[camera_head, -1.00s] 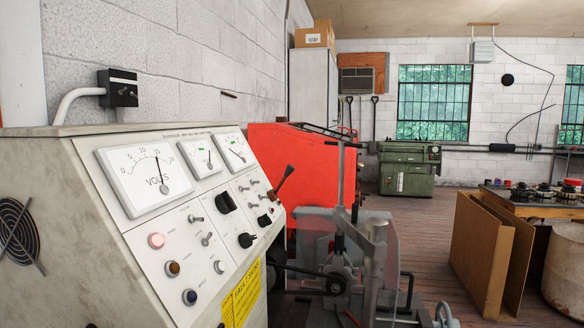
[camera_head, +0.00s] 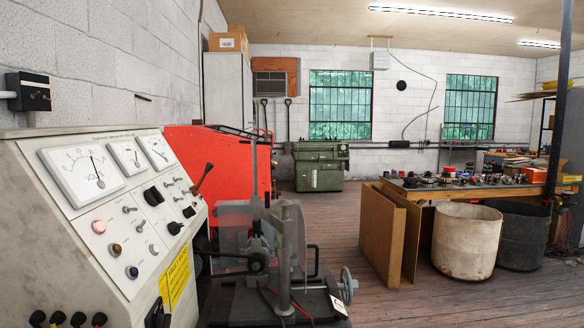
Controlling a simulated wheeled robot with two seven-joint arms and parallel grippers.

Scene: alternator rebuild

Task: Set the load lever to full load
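The test bench console (camera_head: 120,190) stands at the left, with a sloped panel of gauges, knobs, toggles and lamps. A dark lever (camera_head: 202,178) sticks up at the panel's right edge, tilted up and to the right; I take it to be the load lever. Its markings are too small to read. The large volts gauge (camera_head: 82,172) has its needle near the middle of the scale. A pinkish lamp (camera_head: 99,226) looks lit. Neither of my grippers is in view.
A clamp stand with a belt-driven unit (camera_head: 262,262) stands right of the console. Behind it is a red machine (camera_head: 215,160). Cardboard sheets (camera_head: 382,235), a pale bin (camera_head: 466,240) and a dark bin (camera_head: 522,236) stand at right. Wooden floor between is clear.

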